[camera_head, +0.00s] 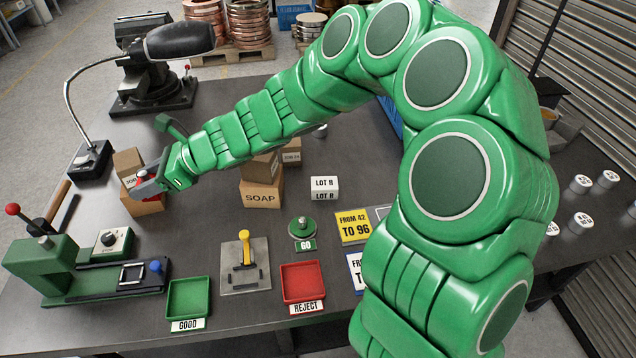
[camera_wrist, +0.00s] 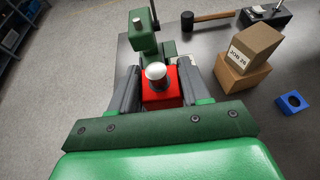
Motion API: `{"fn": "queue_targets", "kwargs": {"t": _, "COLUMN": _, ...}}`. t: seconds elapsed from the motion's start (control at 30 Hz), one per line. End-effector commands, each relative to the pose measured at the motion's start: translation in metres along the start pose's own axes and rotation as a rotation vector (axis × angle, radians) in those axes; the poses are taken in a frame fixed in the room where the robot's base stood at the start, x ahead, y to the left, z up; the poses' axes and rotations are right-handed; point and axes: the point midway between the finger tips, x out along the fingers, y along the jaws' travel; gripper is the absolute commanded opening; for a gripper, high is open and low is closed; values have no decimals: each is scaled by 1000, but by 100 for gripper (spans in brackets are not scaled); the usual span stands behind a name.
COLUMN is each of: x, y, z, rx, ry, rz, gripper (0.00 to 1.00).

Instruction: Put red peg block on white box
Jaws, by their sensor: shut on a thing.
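The red peg block (camera_wrist: 162,98), a red block with a silver round peg on top, is between the two grey fingers of my gripper (camera_wrist: 158,86) in the wrist view. My gripper (camera_head: 148,186) is shut on it. In the head view only a little red of the block (camera_head: 142,177) shows, in front of the cardboard boxes at the left of the table. Whether it touches anything below cannot be told. The white box (camera_head: 324,189), labelled LOT R, stands mid-table, right of the SOAP box and well to the right of my gripper. Its top looks clear.
Cardboard boxes (camera_head: 129,162) stand by my gripper; the SOAP box stack (camera_head: 260,193) stands between it and the white box. A lamp (camera_head: 180,41) and vise are behind. A green press (camera_head: 45,268), green tray (camera_head: 187,298) and red tray (camera_head: 303,281) are at the front.

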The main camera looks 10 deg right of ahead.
Motion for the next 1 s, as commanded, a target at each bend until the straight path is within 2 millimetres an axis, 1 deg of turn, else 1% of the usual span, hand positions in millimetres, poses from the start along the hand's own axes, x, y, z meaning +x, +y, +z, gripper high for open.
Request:
{"fn": "queue_targets", "kwargs": {"t": 0.03, "x": -8, "y": -8, "z": -4, "rx": 9, "ry": 0, "rz": -18, "gripper": 9}}
{"fn": "queue_targets", "kwargs": {"t": 0.17, "x": -27, "y": -27, "z": -12, "rx": 28, "ry": 0, "rz": -64, "gripper": 9}}
{"fn": "queue_targets", "kwargs": {"t": 0.37, "x": -67, "y": -61, "z": -29, "rx": 64, "ry": 0, "rz": -152, "gripper": 9}}
{"fn": "queue_targets", "kwargs": {"t": 0.5, "x": -99, "y": -84, "z": -42, "rx": 91, "ry": 1, "rz": -218, "gripper": 9}}
{"fn": "queue_targets", "kwargs": {"t": 0.7, "x": -146, "y": -112, "z": -62, "rx": 129, "ry": 1, "rz": -312, "gripper": 9}}
{"fn": "queue_targets", "kwargs": {"t": 0.87, "x": -186, "y": -131, "z": -79, "rx": 160, "ry": 1, "rz": -387, "gripper": 9}}
{"fn": "queue_targets", "kwargs": {"t": 1.0, "x": -222, "y": -145, "z": -94, "rx": 187, "ry": 0, "rz": -453, "gripper": 9}}
